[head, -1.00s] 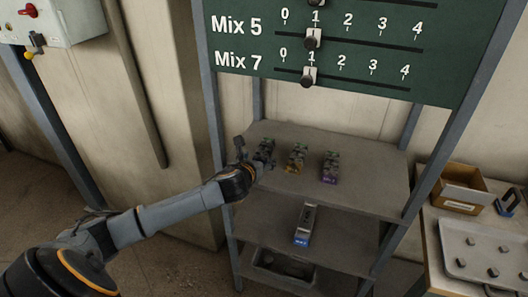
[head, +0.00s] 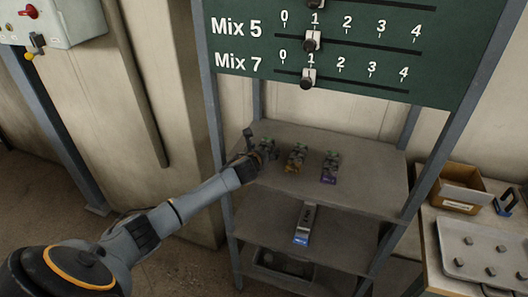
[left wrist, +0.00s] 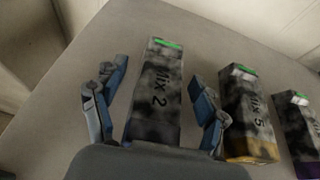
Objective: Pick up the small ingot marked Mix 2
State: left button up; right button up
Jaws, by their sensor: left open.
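The Mix 2 ingot (left wrist: 157,88), a mottled grey-black block with a green mark on its far end, stands on the upper shelf (head: 375,178). In the head view it is the leftmost ingot (head: 267,149), partly behind my gripper. My left gripper (left wrist: 161,74) is open, with one finger on each side of the Mix 2 ingot. I see gaps between the fingers and the block. In the head view the left gripper (head: 254,146) is at the shelf's left end. The ingot's near end is partly hidden by the gripper body. My right gripper is not in view.
The Mix 5 ingot (left wrist: 250,115) stands close to the right finger. A purple-based ingot (head: 330,167) is farther right. A blue-ended bar (head: 305,224) lies on the lower shelf. A green slider board (head: 350,55) hangs above. A cardboard box (head: 460,190) stands at right.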

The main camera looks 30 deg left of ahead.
pick_arm(q)
jog(key=shift+c, duration=0.4)
jog(key=c, duration=1.4)
jog(key=shift+r, duration=0.1)
grip_shut()
